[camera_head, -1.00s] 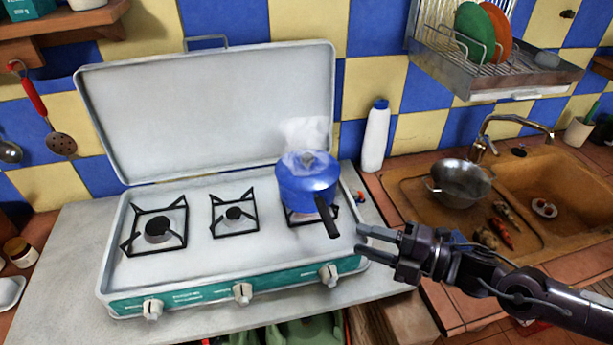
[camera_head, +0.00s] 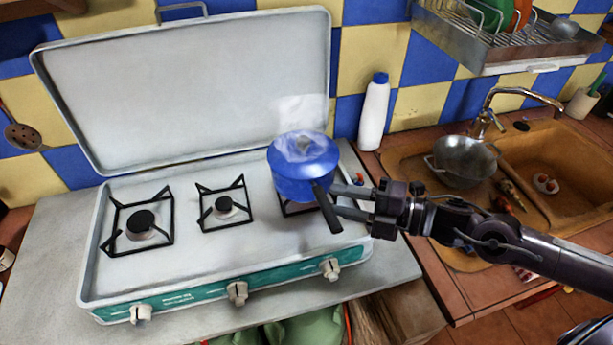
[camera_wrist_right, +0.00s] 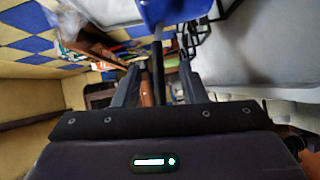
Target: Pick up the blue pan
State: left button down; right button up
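The blue pan (camera_head: 303,178) with a lid stands on the right burner of the white camping stove (camera_head: 170,272). Faint steam shows above it. Its black handle (camera_head: 328,208) points toward the front right. My right gripper (camera_head: 335,200) is open at the handle, its two fingers reaching in from the right. In the right wrist view the handle (camera_wrist_right: 158,75) lies between the two spread fingers, and a gap shows on either side of it. The pan's blue side (camera_wrist_right: 175,10) is at the top of that view. My left gripper is not in view.
The raised stove lid (camera_head: 190,90) stands behind the burners. A white bottle (camera_head: 373,115) is right of the pan. A metal colander (camera_head: 462,162) sits by the sink (camera_head: 560,165). The left and middle burners are empty.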

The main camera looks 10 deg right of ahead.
aim_at(321, 193)
jog(key=x, duration=0.3)
jog(key=shift+w+a+r, duration=0.15)
jog(key=shift+r, duration=0.1)
jog(key=shift+w+a+f+p, duration=0.2)
jog(key=shift+w+a+p, duration=0.15)
jog(key=shift+a, duration=0.25)
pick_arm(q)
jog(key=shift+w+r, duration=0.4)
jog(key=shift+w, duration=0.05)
pick_arm(e)
grip_shut()
jog(key=shift+r, duration=0.15)
